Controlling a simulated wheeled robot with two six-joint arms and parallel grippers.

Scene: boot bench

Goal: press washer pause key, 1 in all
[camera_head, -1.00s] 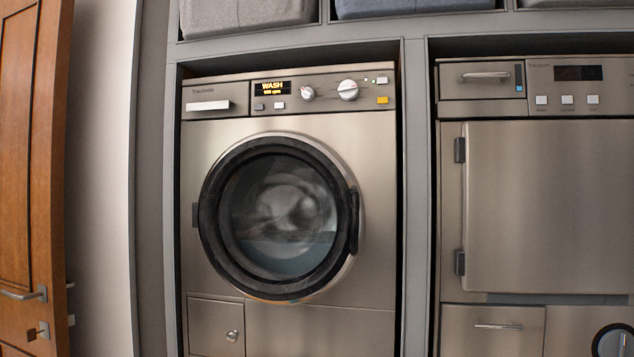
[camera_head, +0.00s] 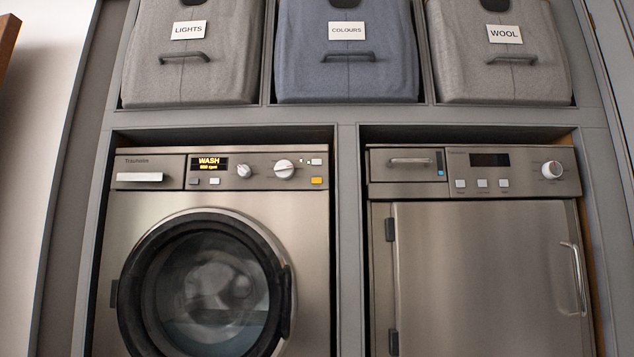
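The washer (camera_head: 312,240) stands at the lower left in the head view, its round black-rimmed door (camera_head: 270,275) shut and its drum contents blurred. Its lit display (camera_head: 209,163) reads WASH with a smaller line below. Two small keys, one grey (camera_head: 194,181) and one pale (camera_head: 214,181), sit under the display. Two knobs are to their right. A yellow key (camera_head: 317,181) and a white key (camera_head: 316,162) are at the panel's right end. I cannot read which key is marked pause. Neither of my grippers is in view.
A second machine (camera_head: 480,270) with a dark display and a square door stands to the right, past a grey post (camera_head: 348,240). Bins labelled LIGHTS (camera_head: 190,75), COLOURS (camera_head: 346,75) and WOOL (camera_head: 503,75) sit on the shelf above. No obstacle shows before the washer panel.

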